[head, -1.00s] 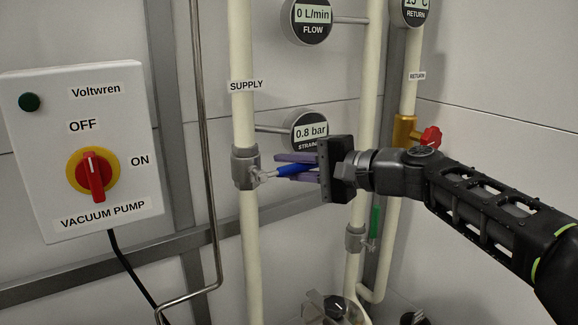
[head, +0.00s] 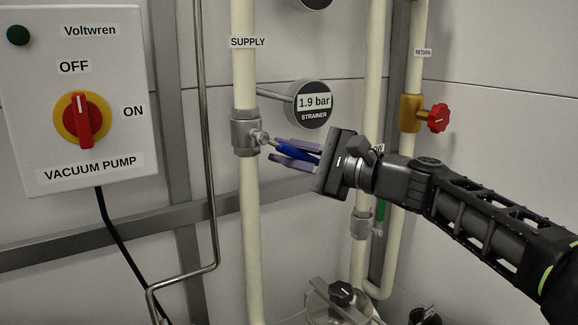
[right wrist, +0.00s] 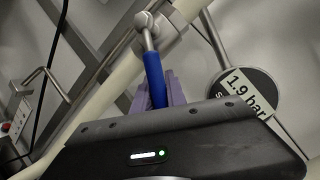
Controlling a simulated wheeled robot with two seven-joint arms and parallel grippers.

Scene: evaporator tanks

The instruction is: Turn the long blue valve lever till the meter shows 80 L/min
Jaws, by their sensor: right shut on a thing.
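The long blue valve lever (head: 292,152) sticks out to the right from the grey valve (head: 245,132) on the supply pipe, sloping slightly down in the head view. My right gripper (head: 273,149) has its purple fingers shut around the blue handle. The right wrist view also shows the blue lever (right wrist: 155,80) running from the valve stem to between the fingers. Only the bottom edge of the flow meter (head: 316,3) shows, so its reading is hidden. The strainer gauge (head: 313,103) reads 1.9 bar. My left gripper is not in view.
The vacuum pump box (head: 75,95) is at the left, its red knob (head: 84,118) upright. A thin metal pipe (head: 202,110) runs between it and the supply pipe. A red valve handle (head: 438,118) and a green lever (head: 381,210) are close to my right arm.

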